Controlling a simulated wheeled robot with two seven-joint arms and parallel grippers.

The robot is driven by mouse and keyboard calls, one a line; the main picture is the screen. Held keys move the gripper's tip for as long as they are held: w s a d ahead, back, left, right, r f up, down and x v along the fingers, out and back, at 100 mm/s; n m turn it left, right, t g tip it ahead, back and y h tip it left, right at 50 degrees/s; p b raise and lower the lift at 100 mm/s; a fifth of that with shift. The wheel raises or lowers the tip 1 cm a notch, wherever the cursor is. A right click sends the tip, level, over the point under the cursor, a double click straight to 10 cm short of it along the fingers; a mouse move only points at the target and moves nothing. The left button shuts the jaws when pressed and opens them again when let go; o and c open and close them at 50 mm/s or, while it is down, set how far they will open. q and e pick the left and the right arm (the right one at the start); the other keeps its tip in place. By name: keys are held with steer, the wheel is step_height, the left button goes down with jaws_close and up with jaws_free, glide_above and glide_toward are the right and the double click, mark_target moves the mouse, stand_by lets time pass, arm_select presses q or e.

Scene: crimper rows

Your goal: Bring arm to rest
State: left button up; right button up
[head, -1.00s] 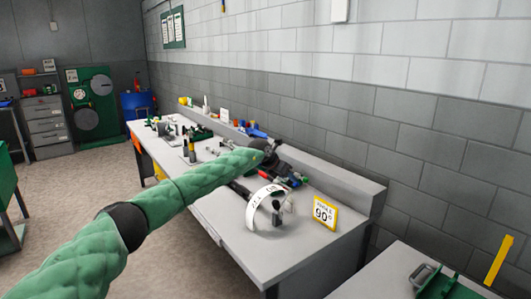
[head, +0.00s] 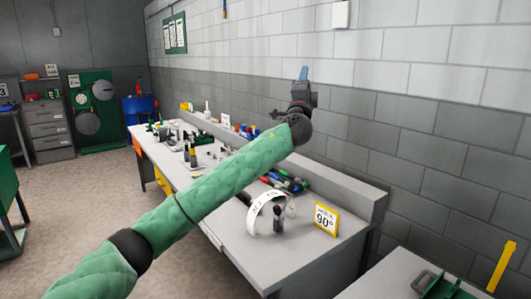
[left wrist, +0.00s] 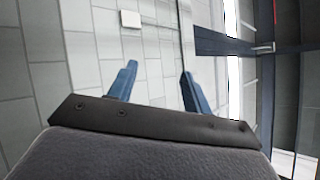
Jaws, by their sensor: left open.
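My left arm, in a green quilted sleeve, reaches from the lower left across the head view. Its left gripper (head: 303,73) is raised above the back of the workbench, pointing up in front of the block wall. In the left wrist view the two blue fingers (left wrist: 158,85) stand apart with nothing between them. My right gripper is in neither view.
The grey workbench (head: 240,245) runs along the wall. It carries a white curved scale (head: 262,205), a yellow-framed 90° sign (head: 325,219) and several tools. A second table (head: 385,282) with a green tool (head: 447,285) is at lower right.

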arm_select(q)
steer(key=s+a+f+n+g+y, duration=0.2)
steer(key=s+a+f+n+g, duration=0.5)
steer(key=f, duration=0.7)
steer(key=s+a+f+n+g+y, duration=0.1)
steer(key=s+a+f+n+g, duration=0.15)
steer(key=s+a+f, duration=0.85)
steer(key=s+a+f+n+g+y, duration=0.15)
steer(key=s+f+n+g, duration=0.35)
steer(key=f, duration=1.3)
steer(key=s+a+f+n+g, duration=0.2)
steer(key=s+a+f, duration=0.2)
steer(key=s+f, duration=0.7)
steer(key=s+a+f+n+g, duration=0.15)
steer(key=s+a+f, duration=0.25)
steer(key=s+f, duration=0.75)
steer(key=s+f+g, duration=0.4)
steer(key=s+f, duration=1)
steer(key=s, duration=0.4)
steer(key=shift+a+g+y, duration=0.2)
steer(key=shift+g+y, duration=0.1)
steer(key=shift+y, duration=0.05)
